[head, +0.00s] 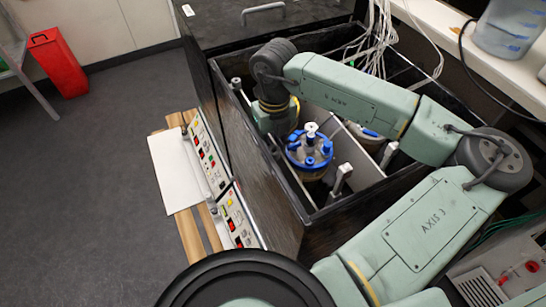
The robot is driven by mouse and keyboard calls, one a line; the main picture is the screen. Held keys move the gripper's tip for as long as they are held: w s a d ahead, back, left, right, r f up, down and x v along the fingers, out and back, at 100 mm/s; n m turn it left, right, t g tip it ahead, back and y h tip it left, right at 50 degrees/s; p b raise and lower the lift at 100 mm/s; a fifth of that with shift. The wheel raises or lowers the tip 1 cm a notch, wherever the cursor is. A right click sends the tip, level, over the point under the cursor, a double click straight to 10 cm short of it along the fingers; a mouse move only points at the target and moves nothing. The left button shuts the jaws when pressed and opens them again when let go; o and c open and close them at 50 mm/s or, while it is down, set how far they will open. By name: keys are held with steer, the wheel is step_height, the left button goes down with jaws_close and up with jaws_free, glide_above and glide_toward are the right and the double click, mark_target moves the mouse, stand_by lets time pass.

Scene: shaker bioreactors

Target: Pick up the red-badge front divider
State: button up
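Pale grey upright divider panels stand inside the open black box (262,190), on both sides of a blue-capped vessel (309,155). One pale panel (357,158) shows to the right of the vessel, with light handle-like posts near it. I see no red badge on any panel, so I cannot tell which one is the red-badge front divider. My arm reaches over the box from the right, and its wrist points down at the box's left part, left of the vessel. My gripper is hidden behind the wrist, so its fingers and any contact do not show.
A second blue-capped vessel (367,133) stands further right in the box, partly under my arm. White cables (378,40) hang at the back. Control panels (236,218) line the box's left foot.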

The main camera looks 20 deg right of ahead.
steer(key=shift+c, duration=0.6)
jaws_close()
steer(key=shift+r, duration=0.2)
step_height(320, 180, up, 29)
steer(key=b, duration=0.2)
stand_by(0.4)
